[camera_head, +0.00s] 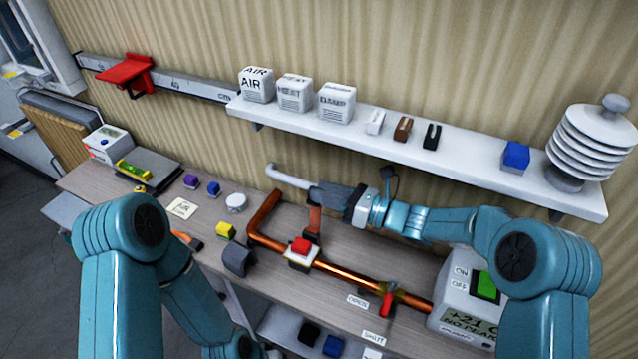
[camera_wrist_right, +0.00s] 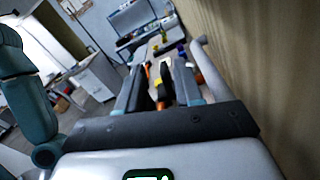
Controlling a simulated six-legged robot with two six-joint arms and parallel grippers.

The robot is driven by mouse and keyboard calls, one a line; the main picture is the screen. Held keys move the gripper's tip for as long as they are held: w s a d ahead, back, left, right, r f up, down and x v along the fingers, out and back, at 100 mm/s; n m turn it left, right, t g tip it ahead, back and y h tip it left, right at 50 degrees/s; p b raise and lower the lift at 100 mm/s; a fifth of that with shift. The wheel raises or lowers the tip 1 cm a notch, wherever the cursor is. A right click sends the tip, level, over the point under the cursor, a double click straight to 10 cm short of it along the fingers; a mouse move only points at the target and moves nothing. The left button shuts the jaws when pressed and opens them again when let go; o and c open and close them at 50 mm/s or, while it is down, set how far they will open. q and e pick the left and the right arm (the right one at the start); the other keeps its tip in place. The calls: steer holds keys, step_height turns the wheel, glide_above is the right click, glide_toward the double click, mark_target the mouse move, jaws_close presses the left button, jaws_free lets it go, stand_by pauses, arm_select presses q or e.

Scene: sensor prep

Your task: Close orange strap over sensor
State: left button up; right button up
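The orange strap (camera_head: 315,220) stands up from the copper pipe (camera_head: 345,274), behind the sensor. The sensor is a white block with a red top (camera_head: 302,246) and sits on the pipe. My right gripper (camera_head: 318,194) is at the strap's upper end, pointing left. In the right wrist view its two fingers (camera_wrist_right: 158,88) are apart, with a dark strip and some orange between them; whether they touch the strap cannot be told. My left arm (camera_head: 125,240) bends down at the left; its gripper is outside the picture.
A white bent pipe (camera_head: 288,178) passes just beyond my right gripper. A red-handled valve (camera_head: 387,303) and a display box (camera_head: 470,305) lie to the right. A shelf (camera_head: 460,158) hangs above.

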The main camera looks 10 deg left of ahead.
steer(key=shift+w+a+f, duration=0.1)
steer(key=shift+w+a, duration=0.2)
steer(key=shift+a, duration=0.2)
steer(key=shift+w+a+f, duration=0.1)
steer(key=shift+w+a, duration=0.2)
steer(key=shift+a, duration=0.2)
steer(key=shift+s+r, duration=0.15)
steer(key=shift+s, duration=0.05)
steer(key=shift+c, duration=0.3)
steer(key=shift+w, duration=0.2)
jaws_close()
steer(key=shift+s+a+f+n+b, duration=0.1)
steer(key=shift+s+a+n+b, duration=0.3)
steer(key=shift+s+n+b, duration=1.45)
steer(key=shift+s+a+f+n+b, duration=0.1)
steer(key=shift+s+a+n+b, duration=0.35)
steer(key=shift+b, duration=2.75)
steer(key=shift+s+a+f+n+b, duration=0.1)
steer(key=shift+s+a+n+b, duration=0.2)
steer(key=shift+s+n+b, duration=1.6)
steer(key=shift+w+m+b, duration=0.55)
steer(key=shift+m, duration=0.15)
steer(key=shift+o, duration=0.3)
jaws_free()
steer(key=shift+r, duration=0.1)
